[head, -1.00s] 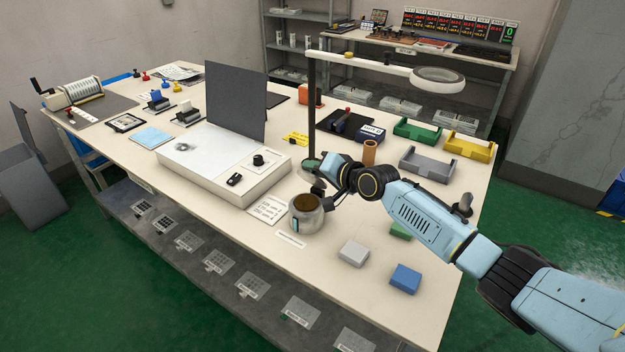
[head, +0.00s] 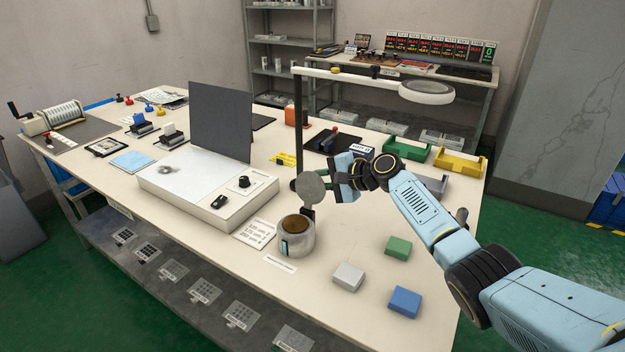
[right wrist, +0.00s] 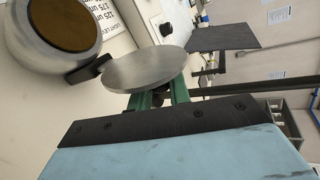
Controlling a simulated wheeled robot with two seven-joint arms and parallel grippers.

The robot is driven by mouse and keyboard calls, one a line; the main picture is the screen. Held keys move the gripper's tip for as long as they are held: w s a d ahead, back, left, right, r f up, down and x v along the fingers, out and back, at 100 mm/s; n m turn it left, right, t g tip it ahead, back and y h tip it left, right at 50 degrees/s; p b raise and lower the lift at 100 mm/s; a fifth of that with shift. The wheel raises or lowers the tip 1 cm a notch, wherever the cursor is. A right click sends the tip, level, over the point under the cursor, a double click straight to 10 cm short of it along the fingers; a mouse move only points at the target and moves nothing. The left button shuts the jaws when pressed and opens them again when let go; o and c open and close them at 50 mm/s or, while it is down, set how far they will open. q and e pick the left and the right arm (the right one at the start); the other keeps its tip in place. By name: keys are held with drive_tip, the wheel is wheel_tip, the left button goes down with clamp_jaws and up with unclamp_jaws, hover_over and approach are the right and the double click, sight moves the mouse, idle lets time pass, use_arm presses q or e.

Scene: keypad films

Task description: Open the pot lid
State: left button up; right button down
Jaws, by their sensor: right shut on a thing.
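The pot (head: 295,238) is a small grey metal vessel with brown contents, standing upright on the table. Its open top also shows in the right wrist view (right wrist: 62,22). The round grey lid (head: 311,188) is tilted up off the pot, above its rear rim, with a dark bracket between them; the lid also shows in the right wrist view (right wrist: 145,69). My right gripper (head: 328,190) is at the lid, beside the pot's far side. Its green fingers (right wrist: 160,97) are shut at the lid's edge, partly hidden behind it. My left gripper is not in view.
Grey (head: 348,277), blue (head: 404,302) and green (head: 398,247) blocks lie right of the pot. A white box with a dark upright panel (head: 221,120) stands left. A magnifier lamp (head: 427,92) overhangs the table behind my arm. A printed card (head: 255,232) lies beside the pot.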

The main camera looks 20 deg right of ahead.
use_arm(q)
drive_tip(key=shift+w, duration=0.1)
use_arm(e)
drive_tip(key=shift+w+d+f, duration=0.1)
drive_tip(key=shift+d+f, duration=0.05)
drive_tip(key=c, duration=1.4)
unclamp_jaws()
drive_tip(key=shift+o, duration=0.2)
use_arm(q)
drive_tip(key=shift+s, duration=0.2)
